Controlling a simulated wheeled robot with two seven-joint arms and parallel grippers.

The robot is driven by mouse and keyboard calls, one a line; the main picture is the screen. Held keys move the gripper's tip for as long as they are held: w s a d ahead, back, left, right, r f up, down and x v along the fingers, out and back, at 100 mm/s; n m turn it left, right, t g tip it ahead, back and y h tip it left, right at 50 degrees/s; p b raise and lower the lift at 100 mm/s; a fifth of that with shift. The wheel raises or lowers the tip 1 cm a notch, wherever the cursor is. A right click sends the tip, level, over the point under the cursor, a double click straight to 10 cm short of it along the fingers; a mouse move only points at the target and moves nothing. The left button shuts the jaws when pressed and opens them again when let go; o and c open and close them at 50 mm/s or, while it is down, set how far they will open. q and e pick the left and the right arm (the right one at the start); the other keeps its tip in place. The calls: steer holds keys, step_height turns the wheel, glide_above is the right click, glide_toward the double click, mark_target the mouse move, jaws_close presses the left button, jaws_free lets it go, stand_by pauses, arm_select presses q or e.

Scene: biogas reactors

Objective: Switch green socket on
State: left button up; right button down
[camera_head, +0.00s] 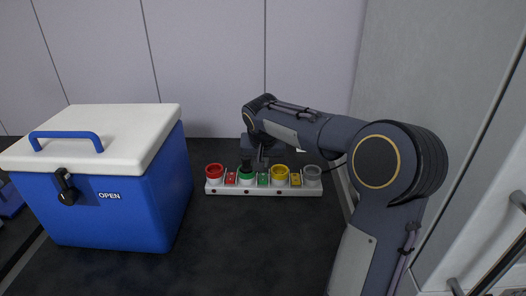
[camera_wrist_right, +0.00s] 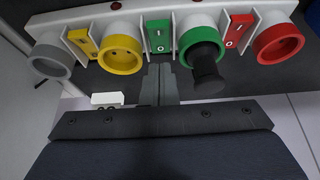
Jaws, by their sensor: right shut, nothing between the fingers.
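A white socket strip (camera_head: 230,190) lies on the dark surface. The green socket (camera_head: 246,177) has a black plug (camera_wrist_right: 208,72) in it; this socket also shows in the wrist view (camera_wrist_right: 198,38). The green switch (camera_wrist_right: 158,36), marked I and O, sits beside it and also shows in the head view (camera_head: 263,180). Which side of the switch is pressed I cannot tell. My right gripper (camera_wrist_right: 160,68) is shut and empty, its fingertips close to the green switch; contact is unclear. In the head view the right gripper (camera_head: 262,160) hangs just above the strip. My left gripper is out of view.
The strip also holds a red socket (camera_head: 214,172), yellow socket (camera_head: 280,174) and grey socket (camera_head: 312,174), with a red switch (camera_head: 230,178) and yellow switch (camera_head: 296,180). A blue cooler box (camera_head: 120,215) stands left. Dark surface in front is clear.

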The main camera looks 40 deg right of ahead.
mark_target(263, 180)
steer(key=shift+s+a+f, duration=0.15)
steer(key=shift+s+f, duration=0.05)
steer(key=shift+f, duration=0.35)
steer(key=shift+s+a+f, duration=0.15)
steer(key=shift+a+f, duration=0.05)
steer(key=shift+f, duration=0.35)
steer(key=shift+s+a+f, duration=0.15)
steer(key=shift+s+f, duration=0.05)
steer(key=shift+f, duration=0.35)
steer(key=b, duration=0.2)
steer(key=f+b, duration=0.1)
steer(key=b, duration=0.1)
steer(key=f+t+b, duration=0.1)
steer(key=b, duration=0.1)
steer(key=shift+s+a+h, duration=0.25)
steer(key=shift+h, duration=0.15)
steer(key=shift+r+p, duration=0.6)
steer(key=shift+r+p, duration=0.6)
steer(key=shift+r, duration=0.2)
